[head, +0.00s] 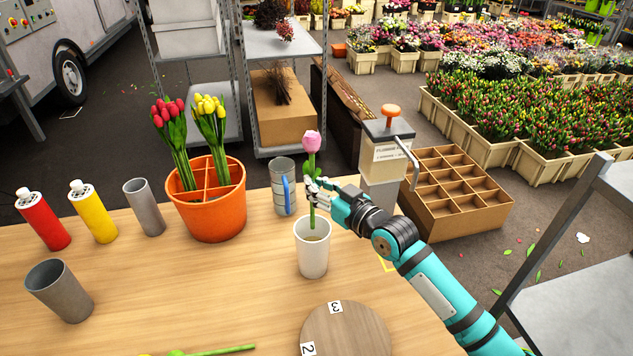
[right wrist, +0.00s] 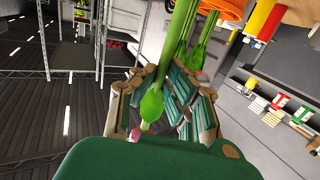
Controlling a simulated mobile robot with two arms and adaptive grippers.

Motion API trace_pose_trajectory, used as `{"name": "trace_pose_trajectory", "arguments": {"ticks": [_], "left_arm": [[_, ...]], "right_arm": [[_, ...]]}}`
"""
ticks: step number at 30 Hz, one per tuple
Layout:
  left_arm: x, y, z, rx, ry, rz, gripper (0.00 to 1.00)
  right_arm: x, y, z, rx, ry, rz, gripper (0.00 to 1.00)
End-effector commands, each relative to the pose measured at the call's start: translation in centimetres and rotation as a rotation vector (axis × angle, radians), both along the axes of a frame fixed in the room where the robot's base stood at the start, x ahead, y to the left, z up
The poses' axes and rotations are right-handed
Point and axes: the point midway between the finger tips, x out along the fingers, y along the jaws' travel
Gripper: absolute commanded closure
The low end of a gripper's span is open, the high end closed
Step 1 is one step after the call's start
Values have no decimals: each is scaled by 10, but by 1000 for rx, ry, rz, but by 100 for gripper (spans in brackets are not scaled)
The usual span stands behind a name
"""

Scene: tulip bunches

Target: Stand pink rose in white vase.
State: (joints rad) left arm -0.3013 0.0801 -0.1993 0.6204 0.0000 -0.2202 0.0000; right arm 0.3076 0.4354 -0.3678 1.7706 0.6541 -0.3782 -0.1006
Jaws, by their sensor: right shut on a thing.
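The pink rose (head: 311,141) is upright in my right gripper (head: 318,190), which is shut on its green stem. The bloom is above the fingers. The stem also shows between the fingers in the right wrist view (right wrist: 152,105). The white vase (head: 313,259) stands upright on the table, directly below the gripper. The stem's lower part reaches down to the vase's mouth; I cannot tell how deep its end is. My left gripper is out of view.
On the wooden table (head: 200,300), an orange bucket (head: 212,217) holds red and yellow tulips. A round wooden board (head: 345,335) lies in front. Red (head: 42,220) and yellow (head: 92,212) bottles and grey cups (head: 60,290) are left.

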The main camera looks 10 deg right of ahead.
Motion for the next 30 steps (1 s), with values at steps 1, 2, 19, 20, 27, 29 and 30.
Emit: {"name": "trace_pose_trajectory", "arguments": {"ticks": [1, 2, 19, 20, 27, 29, 30], "left_arm": [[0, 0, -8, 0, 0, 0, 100], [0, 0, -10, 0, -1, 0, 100], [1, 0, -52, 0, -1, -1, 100], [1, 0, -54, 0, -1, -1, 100], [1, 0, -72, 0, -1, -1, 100], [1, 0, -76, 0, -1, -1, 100], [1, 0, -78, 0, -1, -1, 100]], "right_arm": [[0, 0, -10, 0, 0, 0, 100], [0, 0, -13, 0, 0, 0, 100], [0, 0, -70, 1, 0, 0, 100], [0, 0, -73, 0, 0, 0, 100], [0, 0, -96, 0, 0, 0, 100], [0, 0, -102, 0, 0, 0, 100], [0, 0, -105, -1, 0, 0, 100]]}}
